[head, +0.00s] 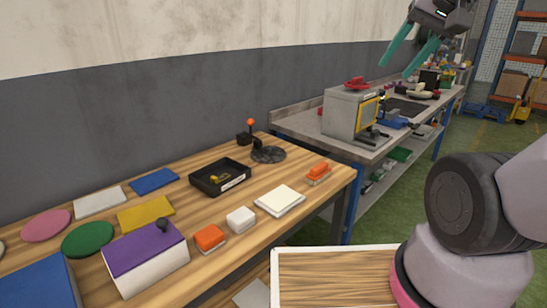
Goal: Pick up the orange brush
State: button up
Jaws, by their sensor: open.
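A small item with an orange top and a paler lower part (318,172) lies near the right end of the wooden table (300,222); it looks like the orange brush, though it is too small to be sure. A blockier orange-topped object (209,238) sits nearer the table's front edge. My gripper (396,68), with two teal fingers, is high at the upper right, above the grey workbench. It is open and empty, far from both orange objects.
Between the orange objects are a white block (240,219) and a white square pad (280,200). A black tray (219,177) and a dark disc (268,155) lie behind. A purple-topped box (146,258) stands left. A grey machine (344,113) stands on the workbench (310,128).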

aim_at(317, 173)
jog(key=i+l+u, duration=0.15)
jog(key=u, duration=0.25)
jog(key=i+l+u, duration=0.15)
jog(key=l+u, duration=0.25)
